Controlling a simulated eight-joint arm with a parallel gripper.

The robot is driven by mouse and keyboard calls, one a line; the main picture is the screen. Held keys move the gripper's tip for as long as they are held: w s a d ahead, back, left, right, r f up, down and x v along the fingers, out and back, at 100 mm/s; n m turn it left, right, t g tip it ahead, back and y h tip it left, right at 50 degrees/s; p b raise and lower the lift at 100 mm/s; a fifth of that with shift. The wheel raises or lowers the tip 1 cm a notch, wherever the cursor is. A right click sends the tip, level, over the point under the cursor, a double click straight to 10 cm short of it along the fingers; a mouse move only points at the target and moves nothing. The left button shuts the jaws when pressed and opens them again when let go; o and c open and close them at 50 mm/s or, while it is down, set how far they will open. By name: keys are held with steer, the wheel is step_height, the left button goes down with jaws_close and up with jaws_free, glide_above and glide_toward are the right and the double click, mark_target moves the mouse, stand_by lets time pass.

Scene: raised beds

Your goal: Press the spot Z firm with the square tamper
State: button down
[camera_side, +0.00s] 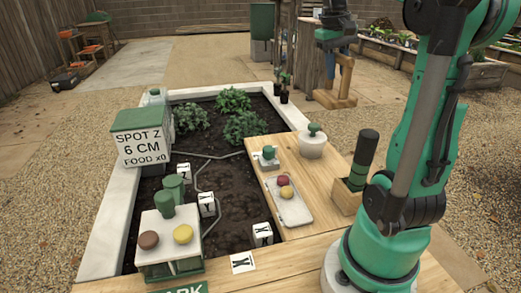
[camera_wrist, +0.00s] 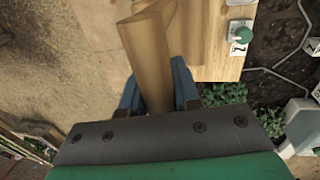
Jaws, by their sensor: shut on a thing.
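My gripper (camera_side: 343,68) is raised beyond the far right part of the bed, off to its right side. Its blue fingers (camera_wrist: 158,95) are shut on a wooden tool, apparently the square tamper (camera_side: 337,101). A sign reading "SPOT Z 6 CM FOOD x0" (camera_side: 141,146) stands at the bed's left edge.
A wooden board (camera_side: 262,170) along the bed's right side carries a tray (camera_side: 294,211), a lidded white jar (camera_side: 312,146) and a small green-knobbed item (camera_side: 268,159). A dark green cylinder (camera_side: 365,155) stands in a wooden holder. Leafy plants (camera_side: 243,127) fill the bed's far end.

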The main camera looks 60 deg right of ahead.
steer(key=w+a+f+n, duration=0.1)
steer(key=w+f+n, duration=0.1)
steer(key=w+f, duration=0.5)
steer(key=w+a+f+n, duration=0.2)
steer(key=w, duration=0.8)
steer(key=shift+w+a+f+n+t+h, duration=0.2)
steer(key=shift+w+a+f+n, duration=0.45)
steer(key=shift+w+a+f, duration=1.45)
steer(key=shift+w+a+f+n+t, duration=0.25)
steer(key=shift+w+a+f+n, duration=0.65)
steer(key=shift+f, duration=2.05)
steer(key=shift+w+a+f+n+t+h, duration=0.1)
steer(key=shift+w+a+f+n+t, duration=0.2)
steer(key=shift+w+a+f, duration=1.75)
steer(key=shift+w+d+f, duration=0.15)
steer(key=shift+d+f, duration=0.05)
steer(key=shift+f, duration=0.55)
steer(key=shift+w+d+f, duration=0.1)
steer(key=shift+d+f, duration=0.05)
steer(key=shift+f, duration=0.6)
step_height(320, 180, up, 6)
steer(key=shift+d+r, duration=0.1)
